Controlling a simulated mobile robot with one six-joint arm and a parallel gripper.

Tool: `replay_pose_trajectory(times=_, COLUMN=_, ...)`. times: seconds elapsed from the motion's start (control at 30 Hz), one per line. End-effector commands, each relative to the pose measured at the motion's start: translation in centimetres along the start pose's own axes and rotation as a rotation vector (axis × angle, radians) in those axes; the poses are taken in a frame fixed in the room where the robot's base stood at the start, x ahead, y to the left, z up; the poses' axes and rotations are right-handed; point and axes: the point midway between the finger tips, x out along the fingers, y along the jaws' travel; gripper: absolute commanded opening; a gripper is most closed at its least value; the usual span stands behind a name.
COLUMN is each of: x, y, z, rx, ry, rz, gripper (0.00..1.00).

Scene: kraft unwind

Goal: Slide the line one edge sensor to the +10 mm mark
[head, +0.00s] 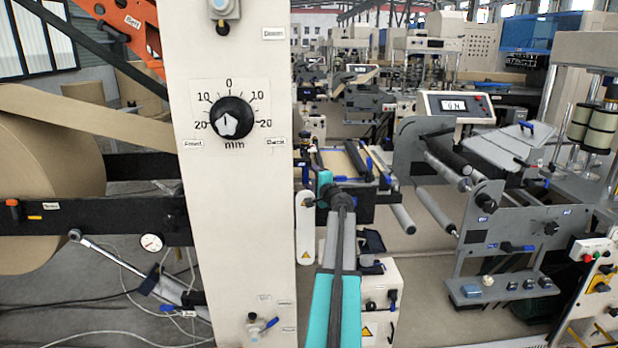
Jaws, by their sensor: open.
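A round dial with a black knob (231,117) and a millimetre scale is on the cream upright panel (230,235) at left of centre. The scale reads 0 at the top, with 10 and 20 marks to each side. I cannot pick out a part labelled as the line one edge sensor. My arm (337,270), teal and grey, reaches up and away from the bottom centre, to the right of the panel. I cannot make out my gripper's jaws at its far end.
A large kraft paper roll (45,200) hangs at the left, beside a black bar (90,222). A small round gauge (151,243) is below the bar. Cables lie on the floor. Machines with rollers and a display (456,105) stand at the right. Grey floor shows between them.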

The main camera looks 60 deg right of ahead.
Motion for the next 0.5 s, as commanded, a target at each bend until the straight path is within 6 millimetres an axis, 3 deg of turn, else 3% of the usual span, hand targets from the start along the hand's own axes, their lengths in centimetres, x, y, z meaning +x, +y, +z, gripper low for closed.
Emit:
replay_pose_trajectory(times=0.27, x=-1.4, y=0.1, z=0.2, rx=0.000, ry=-0.001, rz=0.000, gripper=0.62)
replay_pose_trajectory(times=0.5, x=-3.9, y=0.2, z=0.2, rx=-0.001, ry=0.000, rz=0.000, gripper=0.62)
